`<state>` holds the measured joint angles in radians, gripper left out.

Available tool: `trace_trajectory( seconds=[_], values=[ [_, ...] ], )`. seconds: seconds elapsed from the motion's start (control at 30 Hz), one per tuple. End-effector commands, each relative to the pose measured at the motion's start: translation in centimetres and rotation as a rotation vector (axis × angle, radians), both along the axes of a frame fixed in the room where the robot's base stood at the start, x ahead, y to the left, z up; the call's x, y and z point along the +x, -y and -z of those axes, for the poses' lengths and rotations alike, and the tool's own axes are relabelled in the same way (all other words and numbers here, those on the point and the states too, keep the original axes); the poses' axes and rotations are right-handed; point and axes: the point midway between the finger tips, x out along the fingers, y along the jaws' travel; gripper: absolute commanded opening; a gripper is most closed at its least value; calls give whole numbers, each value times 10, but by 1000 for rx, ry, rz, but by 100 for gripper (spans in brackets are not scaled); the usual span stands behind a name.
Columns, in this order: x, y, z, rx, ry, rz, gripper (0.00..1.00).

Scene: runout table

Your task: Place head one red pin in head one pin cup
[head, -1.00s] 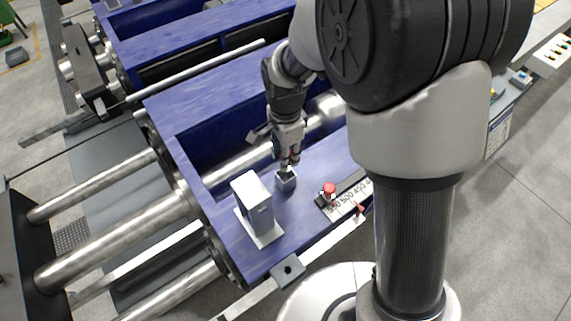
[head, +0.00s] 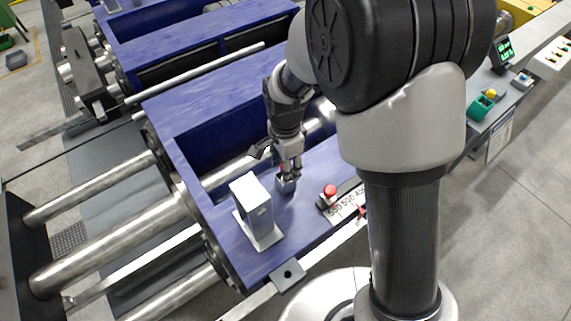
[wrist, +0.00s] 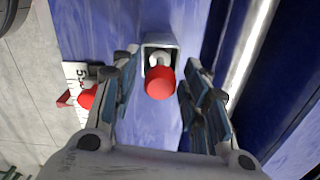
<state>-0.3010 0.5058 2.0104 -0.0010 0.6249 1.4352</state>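The red pin (wrist: 160,83) shows in the wrist view with its red head toward the camera and its pale shank leading into the square opening of the grey pin cup (wrist: 151,42). It appears to stand in the cup, though its lower end is hidden. My gripper (wrist: 160,97) is open, with one finger on each side of the pin and visible gaps between. In the head view my gripper (head: 288,178) is low over the pin cup (head: 285,186), which sits on the blue machine top. The fingers mostly cover the pin there.
A grey-white block (head: 253,208) on a plate stands just left of the cup. A red button (head: 329,190) on a black box and a numbered scale (head: 347,204) lie to the right. A deep blue trough with a steel roller (head: 228,172) lies behind.

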Motion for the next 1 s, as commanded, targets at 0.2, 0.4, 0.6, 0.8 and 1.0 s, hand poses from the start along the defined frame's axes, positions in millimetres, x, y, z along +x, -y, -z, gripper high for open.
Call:
trace_trajectory(
  seconds=[0.2,0.4,0.6,0.8,1.0],
  values=[
    [0,0,0,0,0,0,44],
    [0,0,-10,0,1,0,44],
    [1,0,-49,1,5,0,44],
    [1,0,-92,1,4,0,44],
    [0,0,-118,1,2,0,44]
  ],
)
